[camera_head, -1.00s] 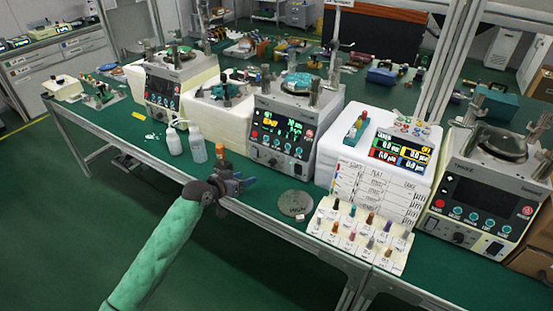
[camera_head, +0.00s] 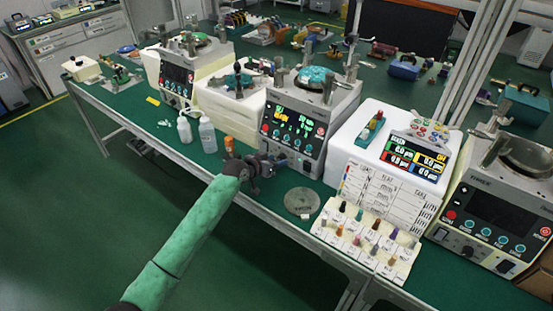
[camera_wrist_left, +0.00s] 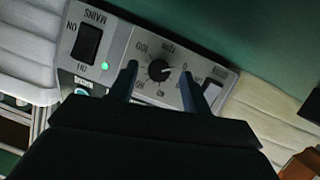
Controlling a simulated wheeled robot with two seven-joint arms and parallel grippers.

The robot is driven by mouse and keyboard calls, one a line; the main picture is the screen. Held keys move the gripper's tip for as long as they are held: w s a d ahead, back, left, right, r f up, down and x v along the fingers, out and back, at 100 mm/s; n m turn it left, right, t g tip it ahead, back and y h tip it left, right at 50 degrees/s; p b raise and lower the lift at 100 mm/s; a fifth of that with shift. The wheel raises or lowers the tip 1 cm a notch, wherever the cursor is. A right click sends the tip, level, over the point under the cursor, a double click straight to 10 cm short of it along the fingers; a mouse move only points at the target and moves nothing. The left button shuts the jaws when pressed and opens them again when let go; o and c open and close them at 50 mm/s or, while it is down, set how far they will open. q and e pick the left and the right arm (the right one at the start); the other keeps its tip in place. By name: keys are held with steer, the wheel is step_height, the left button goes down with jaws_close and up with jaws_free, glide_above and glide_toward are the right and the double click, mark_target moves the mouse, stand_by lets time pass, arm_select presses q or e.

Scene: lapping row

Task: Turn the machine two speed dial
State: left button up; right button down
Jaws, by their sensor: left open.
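Machine two (camera_head: 322,143) is the middle white machine on the green bench, with a lit screen of green and yellow figures. Its round black speed dial (camera_wrist_left: 160,70), with a numbered scale around it, shows in the left wrist view on the lower front panel. My left gripper (camera_head: 270,164) is at that panel in the head view and covers the dial there. In the left wrist view my left gripper (camera_wrist_left: 158,75) is open, one finger on each side of the dial, with gaps visible. Whether the fingertips reach around it I cannot tell. My right gripper is not in view.
A black mains switch (camera_wrist_left: 88,44) with a green light beside it and another switch (camera_wrist_left: 212,90) flank the dial. White bottles (camera_head: 207,135) and an orange-capped item (camera_head: 229,144) stand left of my gripper. A grey disc (camera_head: 301,201) and a sample rack (camera_head: 367,238) lie to the right.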

arm_select(q)
steer(key=shift+w+d+f, duration=0.2)
steer(key=shift+w+d, duration=0.05)
steer(key=shift+w, duration=0.05)
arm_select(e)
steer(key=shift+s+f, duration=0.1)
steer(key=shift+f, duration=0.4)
arm_select(q)
steer(key=c, duration=1)
